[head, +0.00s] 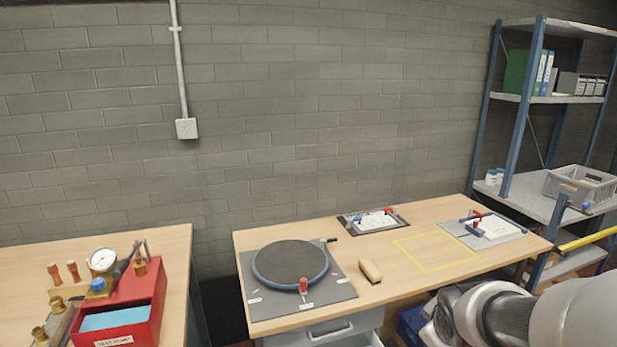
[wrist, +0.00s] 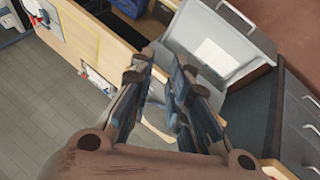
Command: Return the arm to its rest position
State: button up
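My arm (head: 530,318) shows at the lower right of the head view, low in front of the right end of the middle workbench. My gripper is outside the head view. In the wrist view my gripper (wrist: 160,76) has its two dark fingers apart with a narrow gap between them, and nothing is held there.
A red box (head: 130,318) and gauge (head: 103,260) stand on the left bench. A blue-framed shelf (head: 520,110) with a grey crate (head: 580,187) stands right.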

jog(key=s+a+r+m, duration=0.1)
jog(key=s+a+m, duration=0.1)
jog(key=s, duration=0.5)
jog(key=s+a+r+m+g+y, duration=0.1)
jog(key=s+a+r+m, duration=0.1)
jog(key=s+a, duration=0.3)
jog(key=s+a+r+m+g+y, duration=0.1)
jog(key=s+a+r+m, duration=0.1)
jog(key=s, duration=0.7)
jog(key=shift+s+a+m, duration=0.3)
jog(key=shift+s+a, duration=0.05)
jog(key=shift+a, duration=0.3)
